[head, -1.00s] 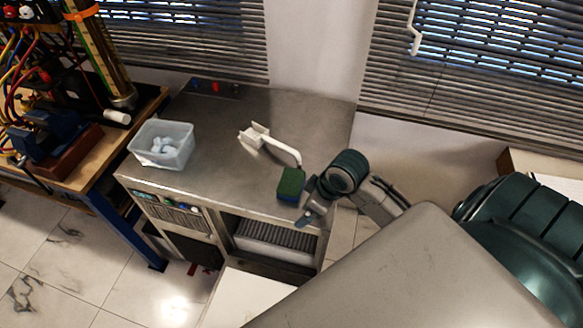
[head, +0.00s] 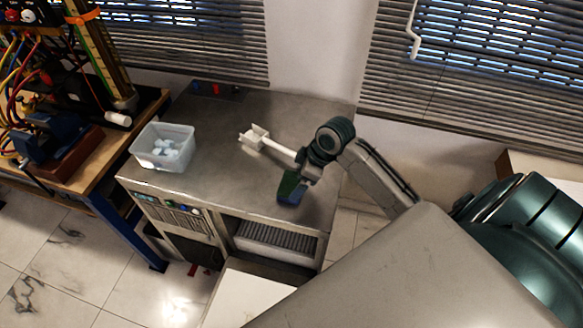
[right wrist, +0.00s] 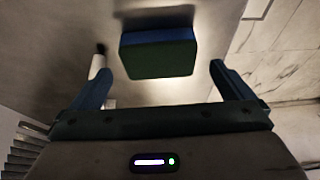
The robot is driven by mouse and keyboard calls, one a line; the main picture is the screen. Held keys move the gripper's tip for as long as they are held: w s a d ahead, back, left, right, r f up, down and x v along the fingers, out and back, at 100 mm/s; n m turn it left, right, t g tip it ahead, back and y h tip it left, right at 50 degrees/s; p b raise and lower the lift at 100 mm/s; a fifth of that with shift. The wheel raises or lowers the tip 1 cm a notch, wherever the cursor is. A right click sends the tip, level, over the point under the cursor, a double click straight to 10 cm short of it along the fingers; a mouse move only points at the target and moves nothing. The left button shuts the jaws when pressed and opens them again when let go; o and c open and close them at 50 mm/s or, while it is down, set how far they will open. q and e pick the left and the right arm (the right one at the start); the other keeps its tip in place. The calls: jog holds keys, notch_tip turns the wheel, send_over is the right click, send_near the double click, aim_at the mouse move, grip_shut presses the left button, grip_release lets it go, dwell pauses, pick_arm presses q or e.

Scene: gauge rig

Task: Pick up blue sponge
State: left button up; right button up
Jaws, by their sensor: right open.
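The blue sponge (head: 290,196) lies near the front right edge of the metal table; it has a green layer and a blue side. In the right wrist view the sponge (right wrist: 160,54) shows ahead of the fingers, with blue along its far edge. My right gripper (head: 302,174) is at the sponge and partly covers it in the head view. In the right wrist view its two blue fingers (right wrist: 158,72) are apart, with nothing between them. The sponge sits just beyond and between the fingertips. My left gripper is out of view.
The metal table (head: 222,118) carries a clear plastic tub (head: 163,147) with pale pieces inside, at its left. A white brush-like tool (head: 262,140) lies behind the sponge, close to my right wrist. A wooden bench (head: 85,178) with a rig and wires stands at the left.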

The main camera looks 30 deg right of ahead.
aim_at(292, 184)
jog(key=shift+w+a+f+p, duration=0.25)
jog(key=shift+f+p, duration=0.05)
jog(key=shift+f, duration=0.05)
jog(key=p+x, duration=0.1)
jog(key=x, duration=0.2)
jog(key=shift+w+f, duration=0.1)
jog(key=shift+w, duration=0.05)
jog(key=shift+w+f, duration=0.1)
jog(key=shift+f, duration=0.2)
jog(key=c, duration=0.9)
jog(key=shift+o, duration=0.2)
jog(key=shift+r, duration=0.15)
jog(key=shift+r+b, duration=0.4)
jog(key=shift+r, duration=0.15)
jog(key=shift+s+r+b, duration=0.25)
jog(key=shift+r+b, duration=0.35)
jog(key=shift+r, duration=0.4)
jog(key=s+a+b, duration=0.1)
jog(key=s+b, duration=0.1)
jog(key=s, duration=0.5)
jog(key=s+a+r+b, duration=0.1)
jog(key=s+a, duration=0.1)
jog(key=s, duration=0.6)
jog(key=shift+s+r+b, duration=0.15)
jog(key=shift+r+b, duration=0.2)
